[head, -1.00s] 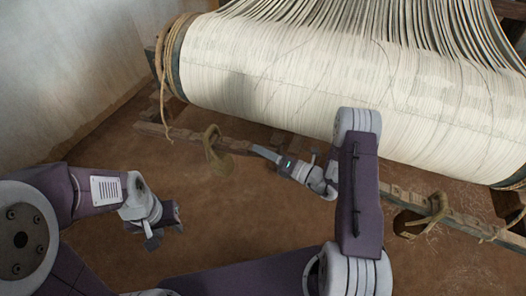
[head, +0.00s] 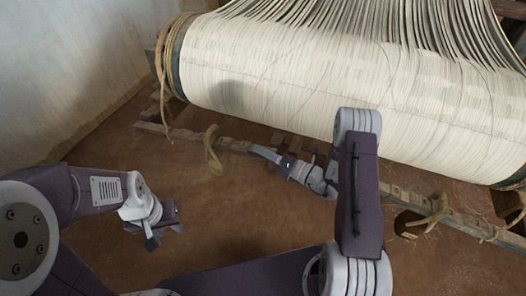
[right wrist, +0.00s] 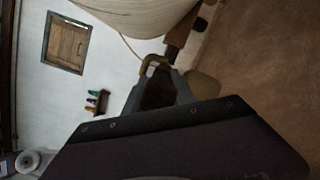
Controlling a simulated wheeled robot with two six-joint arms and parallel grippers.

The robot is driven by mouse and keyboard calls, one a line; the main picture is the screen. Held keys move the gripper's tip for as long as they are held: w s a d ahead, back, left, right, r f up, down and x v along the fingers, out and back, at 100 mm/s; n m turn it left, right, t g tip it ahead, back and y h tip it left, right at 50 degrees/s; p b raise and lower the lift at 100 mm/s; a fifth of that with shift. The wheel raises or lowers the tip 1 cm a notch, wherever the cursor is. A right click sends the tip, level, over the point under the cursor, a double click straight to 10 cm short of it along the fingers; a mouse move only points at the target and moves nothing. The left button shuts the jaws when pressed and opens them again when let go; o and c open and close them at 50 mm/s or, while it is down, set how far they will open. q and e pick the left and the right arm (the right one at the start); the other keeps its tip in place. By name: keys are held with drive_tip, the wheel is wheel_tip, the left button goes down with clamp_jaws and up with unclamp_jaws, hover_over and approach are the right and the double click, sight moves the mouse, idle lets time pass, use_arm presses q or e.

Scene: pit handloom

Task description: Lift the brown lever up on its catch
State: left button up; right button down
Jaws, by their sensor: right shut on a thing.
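My right gripper (head: 268,154) is low beside the wooden rail under the white warp roll in the head view. It also shows in the right wrist view (right wrist: 158,82), shut, with a tan curved piece (right wrist: 152,63) at its tips. The held part is mostly hidden; I take it to be the brown lever, whose full length and catch I cannot make out. My left gripper (head: 164,236) is open and empty above the bare floor at the left, away from the loom.
The large white warp roll (head: 320,85) fills the upper right. The wooden rail (head: 390,190) runs below it. Tan rope loops hang at its left (head: 212,150) and right (head: 432,213). The brown floor (head: 245,215) in front is clear. A pale wall (head: 70,65) stands at left.

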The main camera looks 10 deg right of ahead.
idle(0.3)
drive_tip(key=shift+s+f+b, duration=0.1)
drive_tip(key=shift+f+b, duration=0.35)
drive_tip(key=shift+f, duration=0.35)
drive_tip(key=c, duration=1)
unclamp_jaws()
drive_tip(key=shift+c, duration=0.2)
drive_tip(key=shift+d, duration=0.1)
drive_tip(key=shift+r, duration=0.1)
drive_tip(key=p+v, duration=0.2)
drive_tip(key=v, duration=0.7)
